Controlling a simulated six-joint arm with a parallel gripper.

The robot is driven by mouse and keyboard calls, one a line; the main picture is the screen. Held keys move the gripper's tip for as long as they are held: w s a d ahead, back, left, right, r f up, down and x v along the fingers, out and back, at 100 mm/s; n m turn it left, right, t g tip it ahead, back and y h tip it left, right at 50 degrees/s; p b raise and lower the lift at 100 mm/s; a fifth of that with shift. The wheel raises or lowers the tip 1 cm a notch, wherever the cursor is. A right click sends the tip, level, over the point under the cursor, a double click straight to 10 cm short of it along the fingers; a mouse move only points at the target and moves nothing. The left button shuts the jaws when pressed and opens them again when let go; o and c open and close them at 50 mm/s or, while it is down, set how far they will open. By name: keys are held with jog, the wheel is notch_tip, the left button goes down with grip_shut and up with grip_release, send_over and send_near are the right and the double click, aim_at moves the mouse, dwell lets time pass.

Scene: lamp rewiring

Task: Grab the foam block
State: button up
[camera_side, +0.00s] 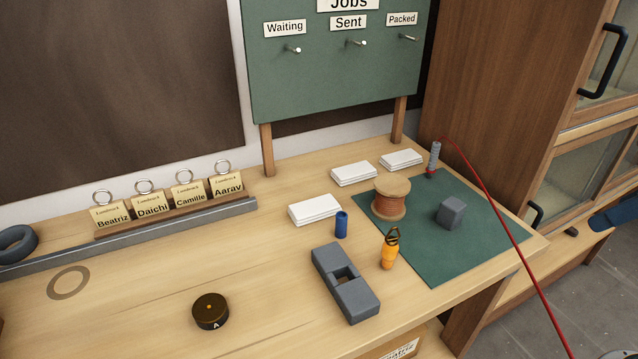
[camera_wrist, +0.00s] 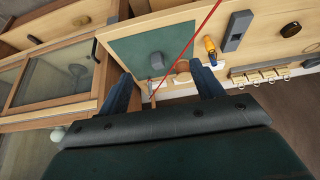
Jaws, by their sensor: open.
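A small dark grey cube, which looks like the foam block (camera_side: 452,212), sits on the green mat (camera_side: 468,250) at the right of the bench. It also shows in the wrist view (camera_wrist: 156,59), upper middle, seen between the fingers. My gripper (camera_wrist: 163,84) is open and empty in the wrist view, its two dark blue fingers spread wide. The cube lies well beyond the fingertips, with nothing touching it. In the side view a dark blue part at the right edge may be mine.
A wire spool (camera_side: 391,199) and a grey handled tool (camera_side: 434,158) with a red cable (camera_side: 497,214) stand near the cube. A wooden cabinet (camera_side: 500,90) rises behind.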

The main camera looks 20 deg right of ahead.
jog(key=n+g+y, duration=0.3)
jog(key=n+g, duration=0.2)
jog(key=n, duration=1)
send_over(455, 202)
jog(key=s+a, duration=0.1)
jog(key=s, duration=0.4)
notch_tip(455, 202, down, 2)
jog(key=w+d+f+n+g+y, duration=0.1)
jog(key=w+d+f+n, duration=0.4)
jog(key=f, duration=0.3)
jog(key=shift+w+d+f+g, duration=0.3)
jog(key=shift+w+d+f, duration=0.1)
jog(key=shift+w, duration=0.1)
jog(key=shift+f, duration=0.1)
jog(key=shift+a+x, duration=0.2)
jog(key=shift+x, duration=4.05)
